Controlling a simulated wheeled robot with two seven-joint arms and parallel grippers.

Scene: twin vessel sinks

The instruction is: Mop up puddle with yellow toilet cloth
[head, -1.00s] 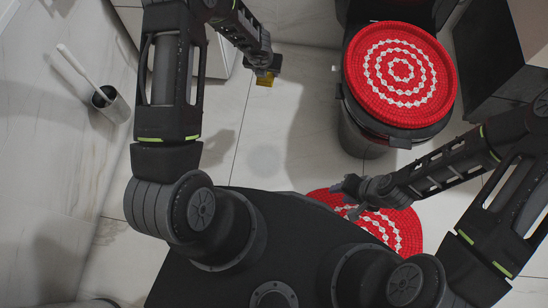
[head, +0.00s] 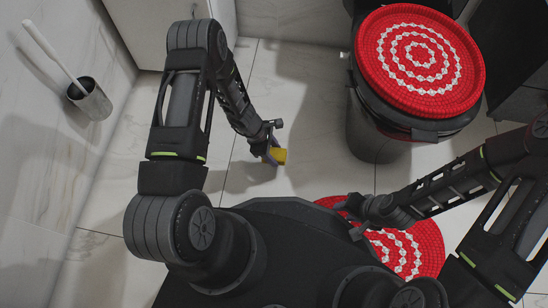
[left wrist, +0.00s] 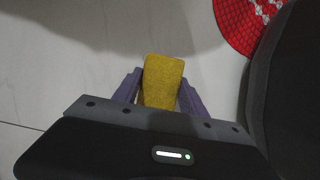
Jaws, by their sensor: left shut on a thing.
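The yellow cloth (head: 280,156) is a small folded block, and my left gripper (head: 272,150) is shut on it low over the light floor tiles. In the left wrist view the cloth (left wrist: 162,82) sits between the two purple-grey fingers. I cannot tell whether it touches the floor. I cannot make out a puddle now; a faint round spot showed on the tiles earlier, about where the cloth and gripper are. My right gripper (head: 350,215) is over the red and white floor mat (head: 408,250); its fingers are too unclear to tell open or shut.
The toilet with a red and white lid cover (head: 418,60) stands at the upper right. A toilet brush in a metal holder (head: 92,98) is by the left wall. A white cabinet (head: 143,30) is at the back. Tiles between wall and left arm (head: 115,200) are clear.

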